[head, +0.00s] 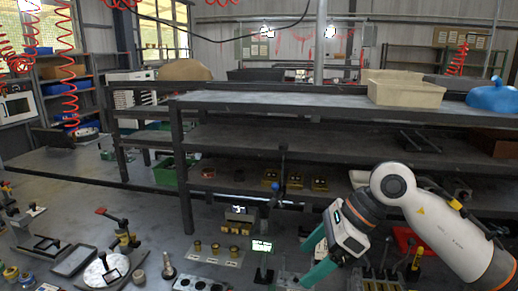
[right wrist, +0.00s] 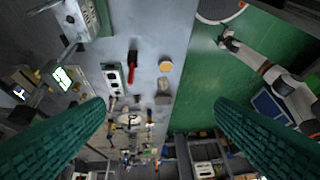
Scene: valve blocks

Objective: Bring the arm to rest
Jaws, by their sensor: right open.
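My right arm comes in from the right in the head view. Its right gripper (head: 305,264) has two teal fingers spread apart, low over the work area. In the right wrist view the same two fingers stand wide apart at left and right, with nothing held between them. A plate with several brass cylinders (head: 213,251) lies to the left of the gripper in the head view. A pale block with dark round holes (head: 199,284) lies at the bottom edge, left of the gripper and apart from it. My left gripper is not in view.
A dark metal shelf (head: 300,103) stands behind the gripper, with a beige bin (head: 405,92) on top. A small lit display (head: 262,246) stands just left of the fingers. A red-handled tool (head: 120,228) and a round white plate (head: 100,272) are at left.

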